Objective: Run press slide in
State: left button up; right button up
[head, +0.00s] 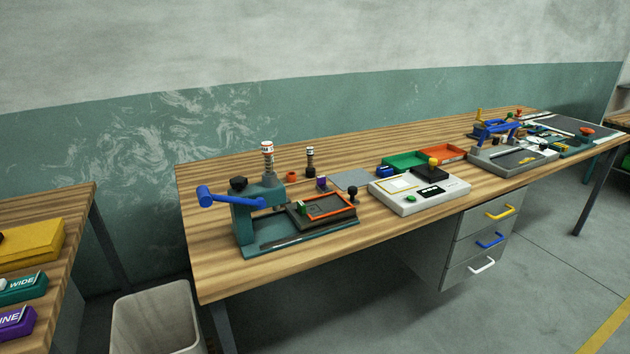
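A teal press (257,206) with a blue lever handle (218,197) stands near the left end of the wooden workbench. Its dark slide (323,208) carries an orange-edged frame and sits to the right of the press column, out from under it. A black knob (352,193) stands at the slide's right end. A small green piece (302,207) is at the slide's left side. Neither of my grippers is in view.
A white device with a display (418,194) stands right of the press, with green (405,161) and orange (442,152) trays behind. A grey bin (155,321) stands on the floor left of the bench. Bench surface (225,275) in front of the press is clear.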

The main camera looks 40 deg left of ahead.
aim_at(333, 206)
jog(key=u, duration=0.8)
jog(key=i, duration=0.8)
jog(key=u, duration=0.95)
